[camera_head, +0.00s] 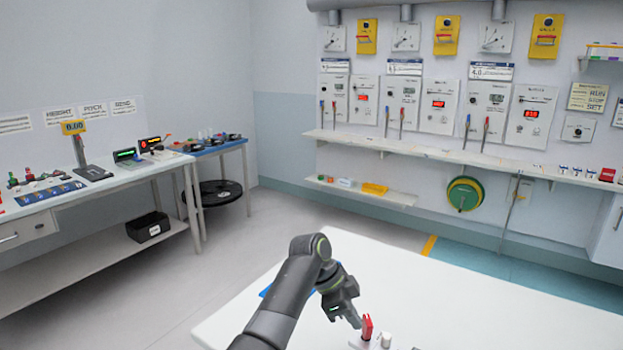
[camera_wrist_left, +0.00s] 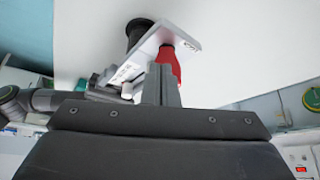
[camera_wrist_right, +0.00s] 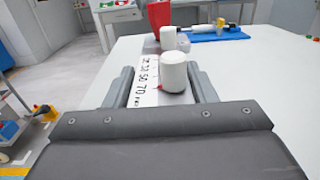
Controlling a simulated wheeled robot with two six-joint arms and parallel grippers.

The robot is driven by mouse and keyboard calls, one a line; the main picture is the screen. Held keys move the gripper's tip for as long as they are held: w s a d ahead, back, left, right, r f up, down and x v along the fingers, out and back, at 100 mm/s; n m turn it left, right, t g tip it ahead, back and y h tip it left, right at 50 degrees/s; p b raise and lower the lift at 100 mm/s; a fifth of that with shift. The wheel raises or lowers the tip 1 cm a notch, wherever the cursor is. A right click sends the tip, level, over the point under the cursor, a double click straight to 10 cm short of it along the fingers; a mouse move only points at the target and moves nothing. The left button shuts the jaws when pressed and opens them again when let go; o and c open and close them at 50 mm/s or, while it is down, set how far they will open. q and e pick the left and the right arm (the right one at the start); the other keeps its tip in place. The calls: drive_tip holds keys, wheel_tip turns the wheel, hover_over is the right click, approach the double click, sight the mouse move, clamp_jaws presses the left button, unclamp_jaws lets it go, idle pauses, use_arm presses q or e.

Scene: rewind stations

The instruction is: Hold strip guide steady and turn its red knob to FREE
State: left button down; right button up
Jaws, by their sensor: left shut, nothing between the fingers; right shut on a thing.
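The strip guide is a white plate with a printed scale (camera_wrist_right: 147,86) and two white cylinders, the nearer one (camera_wrist_right: 173,72) standing between my right fingers. Its red knob (camera_head: 367,327) stands upright at the far end and also shows in the left wrist view (camera_wrist_left: 169,62). A black round part (camera_wrist_left: 138,30) is on the guide too. My right gripper (camera_wrist_right: 160,86) is shut on the guide, one finger on each side. My left gripper (camera_head: 355,321) is shut and empty, its fingertips right beside the red knob. I cannot tell whether they touch. The FREE mark is not readable.
The guide is on a white table (camera_head: 460,305). A blue mat (camera_wrist_right: 205,38) with a white, yellow and black tool lies beyond it. Much of the tabletop is clear. A side bench (camera_head: 110,180) and a wall shelf (camera_head: 440,154) stand well away.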

use_arm(q)
drive_tip(key=shift+w, duration=0.2)
drive_tip(key=shift+w, duration=0.6)
drive_tip(key=shift+w, duration=0.15)
idle(0.4)
wheel_tip(320, 180, up, 6)
drive_tip(key=shift+a, duration=0.3)
idle(0.4)
